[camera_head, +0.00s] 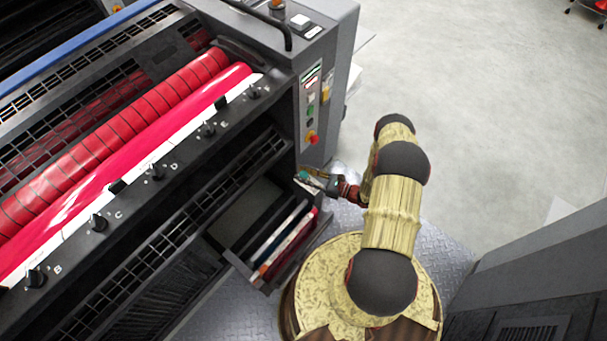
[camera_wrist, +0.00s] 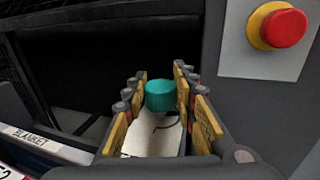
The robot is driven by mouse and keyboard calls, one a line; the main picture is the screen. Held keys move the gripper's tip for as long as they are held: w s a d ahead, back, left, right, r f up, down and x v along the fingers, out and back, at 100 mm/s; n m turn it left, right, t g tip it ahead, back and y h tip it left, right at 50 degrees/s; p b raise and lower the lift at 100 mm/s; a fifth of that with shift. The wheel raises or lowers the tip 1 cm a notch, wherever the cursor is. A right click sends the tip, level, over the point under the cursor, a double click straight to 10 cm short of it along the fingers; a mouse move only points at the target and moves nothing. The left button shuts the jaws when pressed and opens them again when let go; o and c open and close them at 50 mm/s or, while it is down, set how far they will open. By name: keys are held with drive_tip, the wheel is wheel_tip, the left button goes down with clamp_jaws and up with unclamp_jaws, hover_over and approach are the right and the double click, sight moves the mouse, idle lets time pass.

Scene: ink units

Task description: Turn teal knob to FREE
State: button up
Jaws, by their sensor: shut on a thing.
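The teal knob (camera_wrist: 160,95) is upright between the two yellow-padded fingers of my gripper (camera_wrist: 160,80) in the wrist view. The fingers are shut on it, one on each side. A pale plate with a curved dark line (camera_wrist: 150,137) lies below the knob; I cannot read any lettering or tell which position the knob points to. In the head view, a small teal spot, the knob (camera_head: 303,176), shows at the tip of my gripper (camera_head: 315,179), beside the press's lower corner.
A red stop button on a yellow ring (camera_wrist: 283,28) is at the wrist view's upper right. An open drawer with coloured items (camera_head: 285,240) lies left of my arm. The press (camera_head: 130,130) fills the left side. Grey floor (camera_head: 460,90) is free at upper right.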

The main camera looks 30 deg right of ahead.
drive_tip(key=shift+c, duration=1.4)
drive_tip(key=shift+s+m, duration=0.1)
drive_tip(key=shift+m, duration=0.2)
drive_tip(key=m+t+h, duration=0.1)
drive_tip(key=h, duration=0.1)
drive_tip(key=m+t+h, duration=0.1)
drive_tip(key=m+h, duration=0.1)
drive_tip(key=shift+a+t+h+p, duration=0.15)
drive_tip(key=shift+t+h+p, duration=0.15)
drive_tip(key=shift+m+t+h, duration=0.5)
drive_tip(key=shift+m+h, duration=0.6)
drive_tip(key=shift+h, duration=0.8)
drive_tip(key=o, duration=1.1)
drive_tip(key=shift+o, duration=0.3)
drive_tip(key=shift+d, duration=0.2)
